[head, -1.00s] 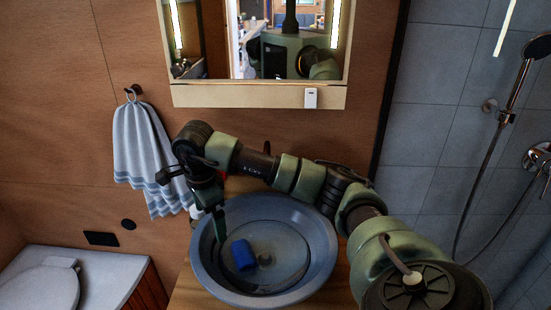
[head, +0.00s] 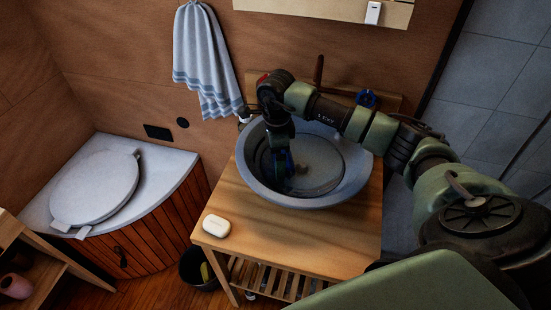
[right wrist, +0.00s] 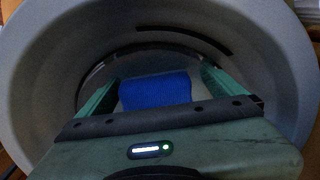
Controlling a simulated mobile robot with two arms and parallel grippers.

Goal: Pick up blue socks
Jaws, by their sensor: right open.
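The blue socks (right wrist: 155,90) are a rolled, ribbed blue bundle in the grey round sink basin (head: 348,187). In the head view only a little of the blue socks (head: 289,164) shows, mostly hidden by my right gripper. My right gripper (head: 284,168) points down inside the basin at the socks. In the right wrist view my right gripper (right wrist: 155,85) is open, with one green finger on each side of the bundle. I cannot tell whether the fingers touch it. My left gripper is not in view.
The basin stands on a wooden stand (head: 300,238) with a white soap-like object (head: 216,226) on its front left corner. A toilet (head: 95,188) is at the left, and a black bin (head: 198,268) is on the floor. A striped towel (head: 202,60) hangs behind.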

